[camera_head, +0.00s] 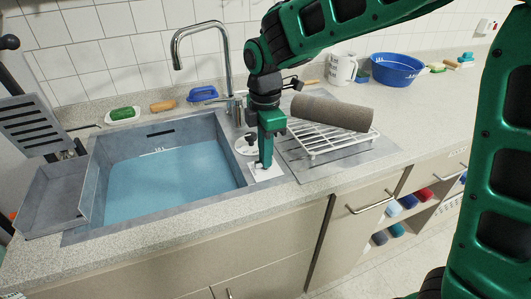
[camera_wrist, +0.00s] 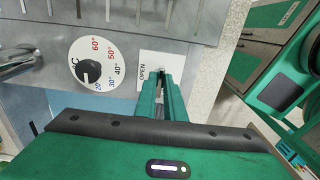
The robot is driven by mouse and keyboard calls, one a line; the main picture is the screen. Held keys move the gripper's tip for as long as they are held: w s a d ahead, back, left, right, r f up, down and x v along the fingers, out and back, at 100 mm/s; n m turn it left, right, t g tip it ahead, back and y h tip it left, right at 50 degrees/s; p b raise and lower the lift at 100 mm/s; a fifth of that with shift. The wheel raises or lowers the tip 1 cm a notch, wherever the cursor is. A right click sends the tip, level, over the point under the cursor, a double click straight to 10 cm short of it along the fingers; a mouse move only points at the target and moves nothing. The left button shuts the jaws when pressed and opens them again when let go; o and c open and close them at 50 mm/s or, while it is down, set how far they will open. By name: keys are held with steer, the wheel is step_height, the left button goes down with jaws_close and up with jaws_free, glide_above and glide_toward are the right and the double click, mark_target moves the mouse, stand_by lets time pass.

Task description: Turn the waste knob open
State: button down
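The waste knob's white plate (camera_head: 268,174) is set in the metal strip at the sink's right side. In the wrist view the plate (camera_wrist: 146,60) carries the word OPEN. My gripper (camera_head: 265,163) points down onto this plate. In the wrist view its two green fingertips (camera_wrist: 161,80) are close together, with a narrow gap, over the plate's middle. The knob itself is mostly hidden by the fingers, and I cannot tell whether they grip it. The sink (camera_head: 165,180) holds blue water.
A round temperature dial (camera_wrist: 98,65) with a black knob is beside the plate. The tap (camera_head: 205,50) rises behind the sink. A white rack (camera_head: 325,145) with a brown roll (camera_head: 332,112) stands to the right. A blue basin (camera_head: 397,70) is farther right.

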steer(key=shift+w+r, duration=0.1)
steer(key=m, duration=0.5)
steer(key=shift+w+m, duration=0.1)
steer(key=shift+m, duration=0.2)
steer(key=m, duration=0.9)
steer(key=shift+m, duration=1.6)
steer(key=c, duration=1.8)
jaws_free()
steer(key=shift+c, duration=0.2)
